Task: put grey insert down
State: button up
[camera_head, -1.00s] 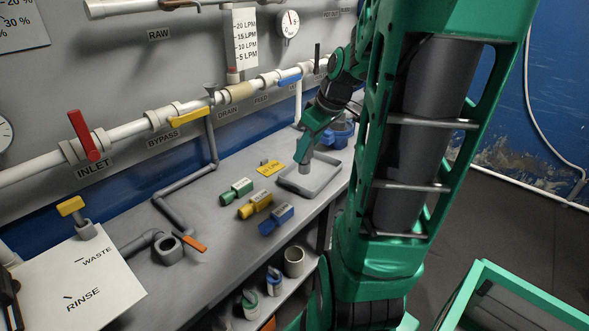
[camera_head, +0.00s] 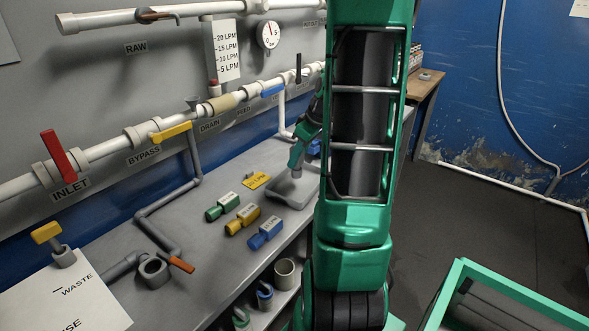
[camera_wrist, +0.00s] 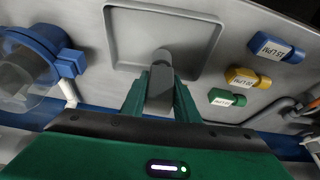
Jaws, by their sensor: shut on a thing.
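My gripper (camera_wrist: 160,92) is shut on the grey insert (camera_wrist: 161,65), a short grey cylinder that sticks out past the fingertips in the wrist view. Beyond it lies the shallow grey tray (camera_wrist: 112,38) with a raised rim, and the insert's end overlaps the tray's near part in that view. In the head view my gripper (camera_head: 297,160) points down over the tray (camera_head: 290,203) on the bench. I cannot tell whether the insert touches the tray floor. The rest of the tray looks empty, and my arm hides its right side.
Green (camera_head: 222,207), yellow (camera_head: 242,219) and blue (camera_head: 266,233) labelled inserts lie left of the tray. A yellow tag (camera_head: 256,180) lies behind them. A blue-capped clear housing (camera_wrist: 35,55) is at the left in the wrist view. Pipes run along the wall behind.

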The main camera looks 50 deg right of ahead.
aim_at(298, 168)
jog(key=shift+w+d+f, duration=0.2)
jog(key=shift+d+f, duration=0.05)
jog(key=shift+d, duration=0.1)
jog(key=shift+f, duration=1.95)
jog(key=o, duration=1.2)
jog(key=shift+f, duration=0.1)
jog(key=shift+c, duration=0.2)
jog(key=a+v, duration=0.1)
jog(key=v, duration=1)
jog(key=s+a+m+g, duration=0.2)
jog(key=s+a+m, duration=0.2)
jog(key=s+a, duration=0.4)
jog(key=s+a+m+g, duration=0.2)
jog(key=s+a+m, duration=0.2)
jog(key=s+a, duration=0.4)
jog(key=a, duration=0.5)
jog(key=shift+s+f+h, duration=0.3)
jog(key=shift+s+f, duration=0.05)
